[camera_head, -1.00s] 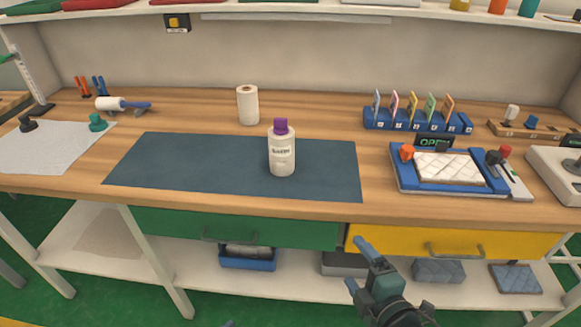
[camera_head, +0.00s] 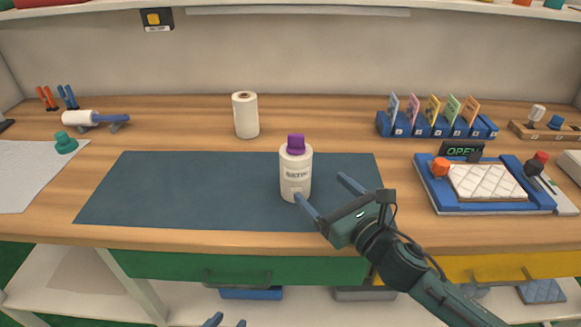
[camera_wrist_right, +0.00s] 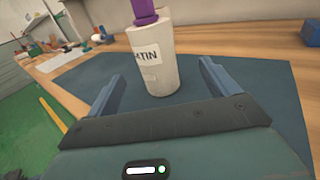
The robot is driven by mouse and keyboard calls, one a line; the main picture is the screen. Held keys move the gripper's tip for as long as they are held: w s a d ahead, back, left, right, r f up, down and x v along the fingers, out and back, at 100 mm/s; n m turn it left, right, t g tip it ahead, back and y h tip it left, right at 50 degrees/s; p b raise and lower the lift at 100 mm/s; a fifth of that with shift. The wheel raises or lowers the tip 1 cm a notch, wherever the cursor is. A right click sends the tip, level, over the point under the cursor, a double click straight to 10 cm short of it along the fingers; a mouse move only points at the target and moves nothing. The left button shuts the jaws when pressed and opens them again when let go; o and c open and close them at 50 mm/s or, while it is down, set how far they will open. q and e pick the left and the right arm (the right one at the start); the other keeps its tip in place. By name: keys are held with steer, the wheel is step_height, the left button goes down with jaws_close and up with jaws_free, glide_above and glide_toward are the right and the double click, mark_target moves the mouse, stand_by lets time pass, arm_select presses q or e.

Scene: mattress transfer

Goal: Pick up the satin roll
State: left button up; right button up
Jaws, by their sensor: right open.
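The satin roll (camera_head: 295,180) is an upright white cylinder with a purple top and a label reading SATIN. It stands on the dark blue mat (camera_head: 150,190). My right gripper (camera_head: 322,188) is open and empty just in front and to the right of the roll. In the right wrist view the roll (camera_wrist_right: 158,75) stands upright ahead, between the lines of the two open fingers; I cannot tell whether they touch it. Only the fingertips of my left gripper (camera_head: 226,322) show at the bottom edge, apart and empty, below the table front.
A white paper roll (camera_head: 245,115) stands behind the mat. A roller (camera_head: 95,119) lies at left. The mat around the satin roll is clear.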

mark_target(307, 175)
steer(key=x, duration=0.6)
steer(key=shift+a, duration=0.15)
steer(key=x, duration=0.4)
steer(key=shift+s+a+r+p, duration=0.1)
steer(key=shift+a+r+p, duration=0.2)
steer(key=shift+a, duration=0.1)
steer(key=shift+w+a, duration=0.3)
steer(key=shift+w, duration=0.2)
steer(key=shift+c, duration=0.4)
steer(key=c, duration=1.2)
